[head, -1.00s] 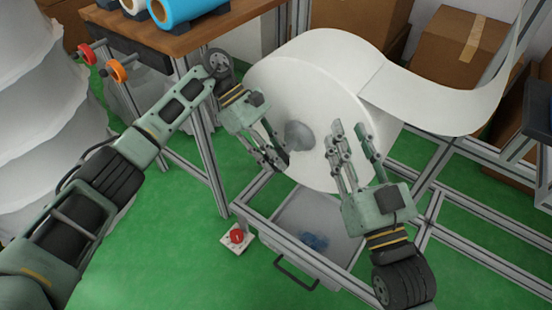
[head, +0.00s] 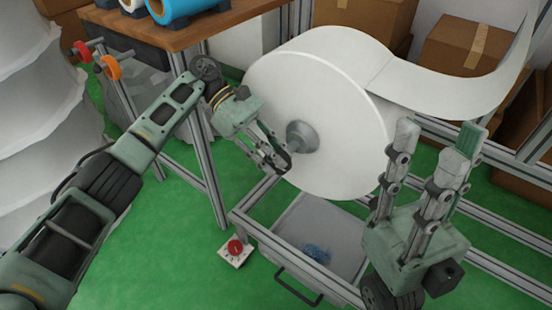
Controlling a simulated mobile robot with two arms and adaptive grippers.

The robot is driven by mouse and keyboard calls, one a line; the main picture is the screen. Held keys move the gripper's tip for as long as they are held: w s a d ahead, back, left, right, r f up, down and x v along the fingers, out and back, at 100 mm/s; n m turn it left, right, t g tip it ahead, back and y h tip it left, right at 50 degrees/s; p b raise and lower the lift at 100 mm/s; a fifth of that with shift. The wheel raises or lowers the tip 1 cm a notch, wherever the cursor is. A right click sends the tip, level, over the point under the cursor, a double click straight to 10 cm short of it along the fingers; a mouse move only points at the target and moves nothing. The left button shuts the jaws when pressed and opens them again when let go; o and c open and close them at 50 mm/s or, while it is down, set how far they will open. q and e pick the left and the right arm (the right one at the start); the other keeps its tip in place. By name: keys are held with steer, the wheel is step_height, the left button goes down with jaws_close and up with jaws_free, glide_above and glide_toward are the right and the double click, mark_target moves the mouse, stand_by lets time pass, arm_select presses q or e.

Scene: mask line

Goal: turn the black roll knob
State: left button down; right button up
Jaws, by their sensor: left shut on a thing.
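The large white roll (head: 330,85) hangs on the frame in the middle, with a grey cone-shaped hub (head: 303,135) at its centre. The black roll knob (head: 285,157) is a small dark piece in front of the hub, mostly hidden by my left fingers. My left gripper (head: 275,163) reaches in from the left and is shut on the knob. My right gripper (head: 437,145) is open and empty, fingers pointing up, to the right of the roll and nearer the camera.
White sheet (head: 470,95) runs off the roll to the upper right. Below stands a grey tray (head: 340,225) with a blue scrap in it. A red button box (head: 236,250) is on the green floor. A wooden bench (head: 215,32) with blue rolls stands behind left.

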arm_select(q)
steer(key=shift+s+a+f, duration=0.1)
steer(key=shift+a+f, duration=0.05)
steer(key=shift+f, duration=0.1)
stand_by(0.4)
steer(key=c, duration=1.6)
jaws_free()
steer(key=shift+r, duration=0.1)
steer(key=shift+o, duration=0.2)
steer(key=shift+r, duration=0.15)
steer(key=shift+r, duration=0.3)
step_height(320, 180, up, 9)
steer(key=shift+r, duration=0.1)
